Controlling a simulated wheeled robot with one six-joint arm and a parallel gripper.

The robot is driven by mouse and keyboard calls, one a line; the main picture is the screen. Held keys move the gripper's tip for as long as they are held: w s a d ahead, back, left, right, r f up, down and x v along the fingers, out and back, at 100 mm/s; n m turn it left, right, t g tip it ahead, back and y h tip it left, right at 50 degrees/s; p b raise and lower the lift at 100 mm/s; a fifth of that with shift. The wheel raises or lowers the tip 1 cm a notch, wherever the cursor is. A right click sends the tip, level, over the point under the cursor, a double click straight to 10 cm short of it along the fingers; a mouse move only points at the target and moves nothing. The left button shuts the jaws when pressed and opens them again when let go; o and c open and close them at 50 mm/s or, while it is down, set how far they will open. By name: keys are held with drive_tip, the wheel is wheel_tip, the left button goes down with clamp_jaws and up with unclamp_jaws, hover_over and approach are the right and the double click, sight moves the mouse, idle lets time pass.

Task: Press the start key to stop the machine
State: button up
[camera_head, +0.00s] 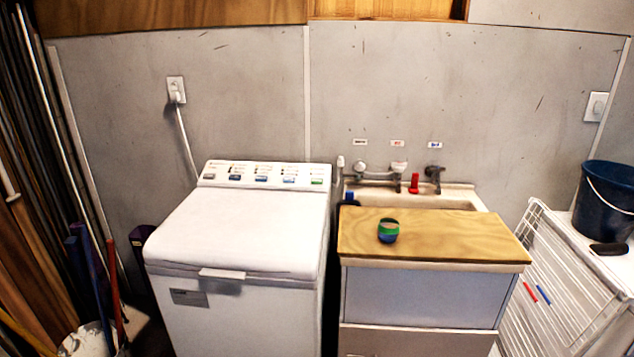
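The machine is a white top-loading washer (240,232) in the left middle of the head view, with its lid shut. Its control panel (222,166) slopes along the back edge of the top. A row of keys runs along the panel: a grey key (209,176) at the left end, blue keys (261,179) in the middle and a green key (317,181) at the right end. The printing above the keys is too small to read, so I cannot tell which is the start key. My gripper is not in view.
Right of the washer is a sink (440,199) with taps and a wooden board (465,238) across its front, bearing a green-and-blue cup (388,231). A white rack (555,290) and a dark blue bucket (604,200) are far right. Long-handled tools stand left. The washer lid is clear.

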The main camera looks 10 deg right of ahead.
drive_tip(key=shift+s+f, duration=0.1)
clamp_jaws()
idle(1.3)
